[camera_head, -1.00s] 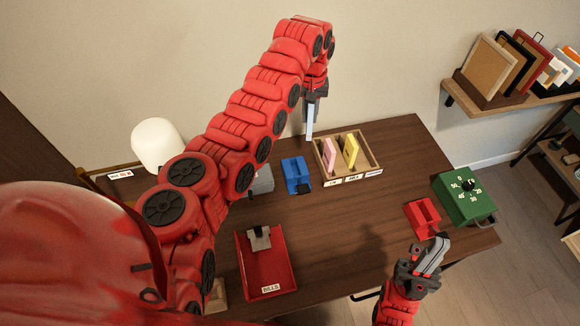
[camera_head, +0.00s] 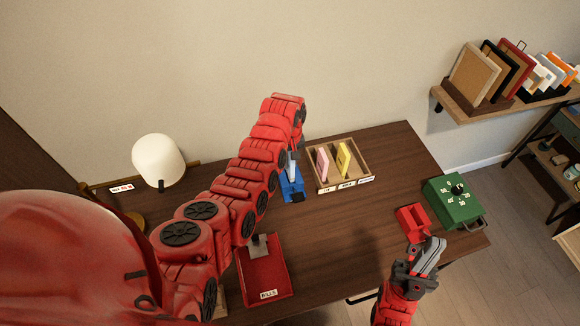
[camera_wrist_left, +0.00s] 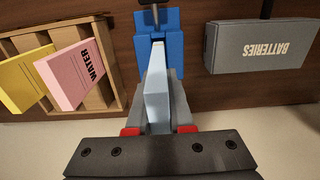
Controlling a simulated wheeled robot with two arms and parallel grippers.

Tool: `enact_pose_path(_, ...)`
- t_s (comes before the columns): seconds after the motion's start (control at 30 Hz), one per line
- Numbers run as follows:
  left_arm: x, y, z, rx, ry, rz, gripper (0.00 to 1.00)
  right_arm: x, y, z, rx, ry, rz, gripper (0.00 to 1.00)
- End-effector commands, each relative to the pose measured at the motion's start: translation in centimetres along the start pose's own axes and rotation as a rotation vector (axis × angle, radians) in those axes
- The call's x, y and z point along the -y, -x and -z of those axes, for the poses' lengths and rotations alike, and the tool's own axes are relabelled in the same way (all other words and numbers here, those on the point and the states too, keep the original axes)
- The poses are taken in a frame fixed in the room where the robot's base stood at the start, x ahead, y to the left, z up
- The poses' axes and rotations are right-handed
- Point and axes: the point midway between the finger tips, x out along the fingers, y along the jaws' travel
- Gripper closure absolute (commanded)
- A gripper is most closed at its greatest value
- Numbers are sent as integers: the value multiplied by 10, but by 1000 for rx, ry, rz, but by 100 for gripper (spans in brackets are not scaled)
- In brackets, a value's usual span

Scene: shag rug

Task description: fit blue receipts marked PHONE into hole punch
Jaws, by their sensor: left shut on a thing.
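My left gripper (camera_head: 293,158) is shut on the light blue receipts (camera_wrist_left: 157,95) and holds them pointing down at the blue hole punch (camera_head: 291,188). In the left wrist view the far end of the receipts overlaps the near part of the hole punch (camera_wrist_left: 172,20). I cannot tell whether they touch or sit in its slot. No PHONE marking is readable. My right gripper (camera_head: 431,256) hangs empty near the front right of the table, its two fingers close together; I cannot tell whether they are fully shut.
A wooden sorter (camera_head: 358,160) holds pink receipts (camera_head: 322,163) marked WATER and yellow ones (camera_head: 343,158). A grey box marked BATTERIES (camera_wrist_left: 262,48) stands beside the punch.

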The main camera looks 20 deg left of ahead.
Motion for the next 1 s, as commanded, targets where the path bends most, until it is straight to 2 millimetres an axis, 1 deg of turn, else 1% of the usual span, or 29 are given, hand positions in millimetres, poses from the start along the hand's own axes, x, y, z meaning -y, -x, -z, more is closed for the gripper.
enact_pose_path(0.17,1,-10,-1,2,0,1,100,0,-6,1,0,0,0,100)
enact_pose_path(0.3,1,-26,-1,3,-2,4,100,0,-5,1,0,0,0,100)
enact_pose_path(0.43,1,-34,0,0,0,1,100,0,-5,1,0,0,0,100)
enact_pose_path(0.7,0,-36,0,-1,1,-1,100,0,-5,1,0,0,0,100)
enact_pose_path(0.87,0,-42,0,-1,0,-1,100,0,0,0,0,0,0,100)
enact_pose_path(0.9,0,-40,0,-1,0,-1,75,0,-1,0,0,0,0,100)
enact_pose_path(0.97,0,-40,0,-1,0,-1,64,0,-2,0,0,0,0,100)
enact_pose_path(1.0,0,-40,0,-1,0,-1,57,0,-2,0,0,0,0,100)
